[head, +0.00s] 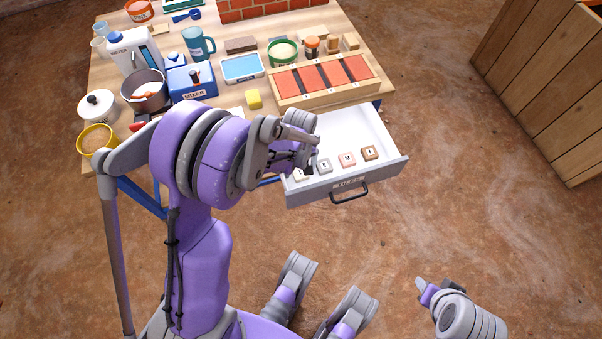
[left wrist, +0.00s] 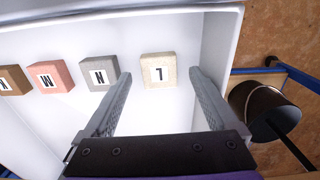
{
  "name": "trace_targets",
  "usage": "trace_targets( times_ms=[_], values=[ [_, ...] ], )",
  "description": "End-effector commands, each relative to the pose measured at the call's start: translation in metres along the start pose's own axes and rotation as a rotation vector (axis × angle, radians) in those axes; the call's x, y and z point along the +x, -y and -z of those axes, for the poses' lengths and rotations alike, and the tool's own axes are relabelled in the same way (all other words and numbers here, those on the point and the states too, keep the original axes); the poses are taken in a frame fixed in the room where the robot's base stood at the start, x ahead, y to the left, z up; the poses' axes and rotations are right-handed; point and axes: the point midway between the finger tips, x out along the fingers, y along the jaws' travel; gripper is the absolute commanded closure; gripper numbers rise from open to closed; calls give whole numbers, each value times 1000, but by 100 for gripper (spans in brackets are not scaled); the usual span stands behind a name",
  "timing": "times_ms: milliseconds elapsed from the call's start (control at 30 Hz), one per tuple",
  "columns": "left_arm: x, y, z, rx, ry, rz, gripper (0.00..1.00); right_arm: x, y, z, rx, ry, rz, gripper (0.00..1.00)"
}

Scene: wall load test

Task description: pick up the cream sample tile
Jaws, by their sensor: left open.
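The cream sample tile (left wrist: 158,70) lies in the open drawer (head: 372,130), letter face up, near one side wall. In the head view its visible edge (head: 302,174) shows beneath my left gripper (head: 312,160), which hides most of it. In the left wrist view my left gripper (left wrist: 158,88) is open and empty, and the tile appears between its fingertips. I cannot tell how far above the tile the fingers are. My right gripper (head: 423,287) is at the lower right, away from the drawer; its jaw opening is unclear.
A grey tile (left wrist: 98,73), a pink tile (left wrist: 50,76) and a brown tile (left wrist: 14,80) lie in a row beside the cream one. The drawer's white walls surround them. The workbench (head: 225,98) behind is crowded; the drawer's back floor is clear.

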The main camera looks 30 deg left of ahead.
Motion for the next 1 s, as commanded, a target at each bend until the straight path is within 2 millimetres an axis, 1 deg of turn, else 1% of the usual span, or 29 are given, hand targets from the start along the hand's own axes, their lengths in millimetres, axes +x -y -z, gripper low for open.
trace_targets(
  times_ms=[33, 100, 300, 367, 500, 767, 800, 833, 1000],
  values=[
    [10, -1, 0, 1, 0, 0, 7, 5, 0, -1, 0, 1, 0, 55],
    [14, -1, 0, 1, 0, 0, 7, 6, 0, -1, 0, 1, 0, 55],
    [14, 0, 0, 1, 0, 0, 7, 5, 0, -1, 0, 1, 0, 55],
    [14, 0, 0, 1, 0, 0, 17, 5, 0, -1, 0, 1, 0, 55],
    [14, 0, 0, 1, 0, 0, 42, 5, 0, -1, 0, 1, 0, 55],
    [14, 0, 0, 1, 0, 0, 88, 5, 0, -1, 0, 1, 0, 55],
    [14, 0, 0, 1, 0, 0, 96, 5, 0, -1, 0, 1, 0, 55],
    [14, 0, 0, 1, 0, 0, 100, 5, 0, -1, 0, 1, 0, 55],
    [14, 0, 0, 1, 0, 0, 100, 5, 0, -1, 0, 1, 0, 55]
  ],
)
